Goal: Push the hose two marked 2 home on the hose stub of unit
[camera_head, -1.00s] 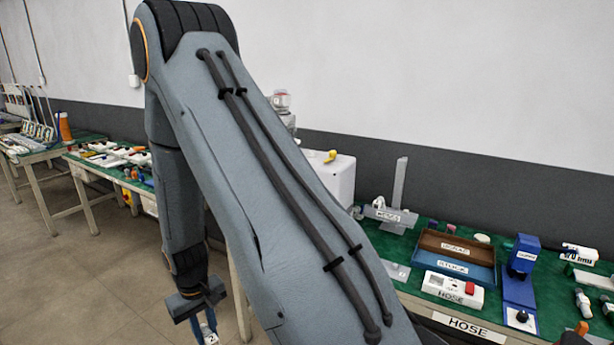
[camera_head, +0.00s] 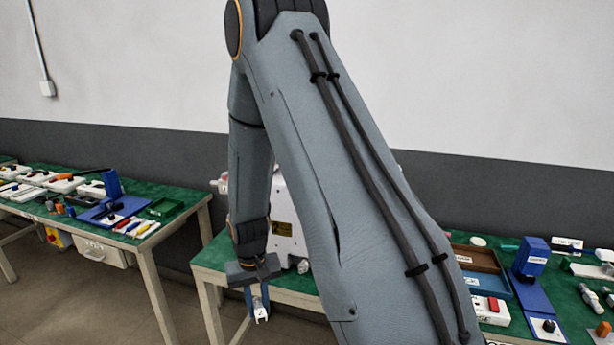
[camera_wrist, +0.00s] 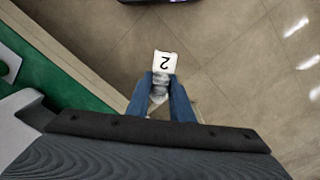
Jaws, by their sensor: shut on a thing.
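My gripper (camera_head: 258,302) hangs pointing down in front of the green-topped table's left end, in the head view. Its blue fingers are shut on hose two (camera_head: 261,315), whose white tag reads 2. In the wrist view my gripper (camera_wrist: 160,88) grips the greyish body of hose two (camera_wrist: 164,62), with the floor below it.
The near table's green top (camera_head: 213,257) edges close to my gripper. Trays (camera_head: 476,259), a blue stand (camera_head: 530,255) and a white box with a red button (camera_head: 491,308) lie to the right. Another cluttered table (camera_head: 160,215) stands left. Floor between the tables is clear.

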